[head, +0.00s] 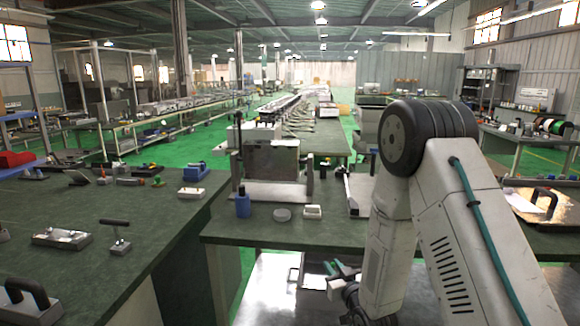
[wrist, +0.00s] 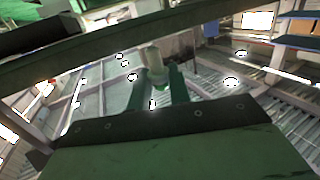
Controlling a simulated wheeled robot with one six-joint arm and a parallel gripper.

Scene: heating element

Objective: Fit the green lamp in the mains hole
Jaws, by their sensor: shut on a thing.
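My gripper (wrist: 158,82) is shut on a small lamp (wrist: 154,58), which shows in the wrist view as a pale cylinder with a green part between the two dark green fingers. In the head view my gripper (head: 342,270) is low, in front of the near bench's front edge and partly behind my own arm. The lamp cannot be made out clearly there. No hole labelled mains can be made out in either view. A grey metal box (head: 271,161) stands in a frame on the near bench, apart from my gripper.
The near bench (head: 340,235) holds a blue bottle (head: 242,203), a round grey piece (head: 282,214) and a white block (head: 312,211). The left bench (head: 105,215) bears metal tools and small parts. A tray (head: 543,205) lies at right. Part of the near bench's front is bare.

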